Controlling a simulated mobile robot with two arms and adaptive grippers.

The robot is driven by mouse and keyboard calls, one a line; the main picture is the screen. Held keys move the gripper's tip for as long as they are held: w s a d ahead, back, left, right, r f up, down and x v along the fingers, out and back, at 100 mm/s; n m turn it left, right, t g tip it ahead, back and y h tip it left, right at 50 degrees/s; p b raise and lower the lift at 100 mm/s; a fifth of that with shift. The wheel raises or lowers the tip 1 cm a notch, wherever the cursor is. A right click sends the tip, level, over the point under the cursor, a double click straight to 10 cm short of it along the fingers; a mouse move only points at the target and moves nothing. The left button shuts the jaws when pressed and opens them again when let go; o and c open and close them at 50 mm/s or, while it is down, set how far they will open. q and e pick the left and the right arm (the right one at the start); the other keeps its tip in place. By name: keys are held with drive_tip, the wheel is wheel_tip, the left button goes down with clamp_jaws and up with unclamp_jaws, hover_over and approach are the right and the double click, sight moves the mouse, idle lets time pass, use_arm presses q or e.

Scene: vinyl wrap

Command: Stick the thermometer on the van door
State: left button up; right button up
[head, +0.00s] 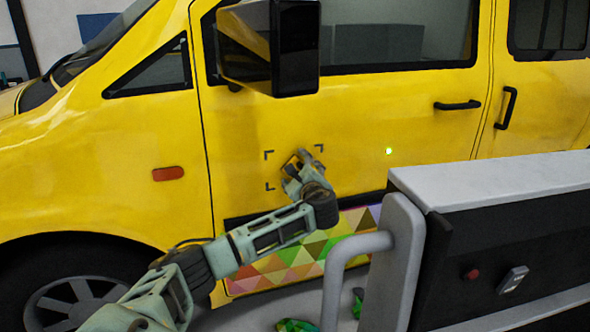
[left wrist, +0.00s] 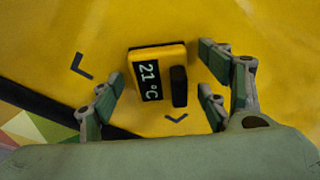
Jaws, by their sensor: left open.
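The thermometer (left wrist: 148,78) is a small yellow block with a dark display reading 21 °C and a dark bar beside it. In the left wrist view it lies between the spread fingers of my left gripper (left wrist: 162,78), with gaps on both sides. It appears flat against the yellow van door (head: 370,120), inside dark corner marks; full contact cannot be confirmed. In the head view my left gripper (head: 303,165) is at the door within these marks and mostly hides the thermometer. My right gripper is not in view.
A side mirror (head: 295,45) juts out above the marked area. A multicoloured triangle-pattern panel (head: 290,262) covers the lower door. A grey-topped dark cart (head: 500,180) with a rail handle stands at the right front. Crumpled coloured pieces (head: 297,326) lie low down.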

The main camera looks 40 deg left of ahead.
use_arm(q)
drive_tip(key=shift+d+f, duration=0.1)
drive_tip(key=v, duration=1.2)
idle(0.6)
